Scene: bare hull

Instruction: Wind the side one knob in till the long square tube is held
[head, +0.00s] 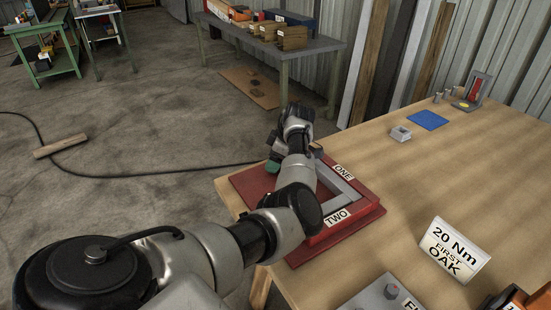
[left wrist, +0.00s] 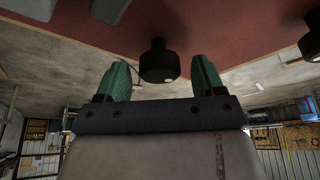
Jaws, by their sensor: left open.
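A red frame (head: 362,216) with labels ONE (head: 343,172) and TWO (head: 337,217) sits at the bench's left edge. A grey square-edged piece, seemingly the long square tube (head: 340,187), lies in it, partly hidden by my arm. My left gripper (head: 272,160) is at the frame's far left side. In the left wrist view its green fingers (left wrist: 160,72) are open, one on each side of a black round knob (left wrist: 158,62), with gaps at both sides. A second black knob (left wrist: 313,43) shows at the right edge. I cannot read which knob is side one. My right gripper is not in view.
The bench's middle is clear. A cable (head: 150,176) crosses the floor.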

